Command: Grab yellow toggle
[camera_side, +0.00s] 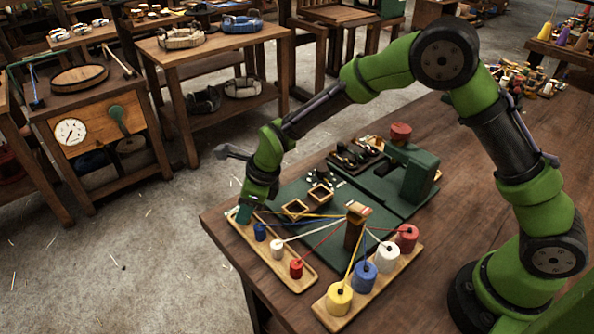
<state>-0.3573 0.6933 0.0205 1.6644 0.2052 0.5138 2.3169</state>
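My gripper (243,213) is low over the far left end of a long wooden tray (303,284). Its fingers are small and partly turned away, so their opening does not show. A yellow cord runs from the wooden post (354,229) towards the gripper. No yellow toggle can be made out there; the gripper covers that end of the tray. A blue toggle (260,232), a white toggle (277,249) and a red toggle (296,268) stand along this tray, each with a cord to the post.
A second tray (333,322) holds larger yellow (339,298), blue (364,277), white (387,257) and red (407,238) spools. A green mat (300,220) carries small wooden boxes (296,209). A green stand (415,172) is behind. The table's left edge is close to the gripper.

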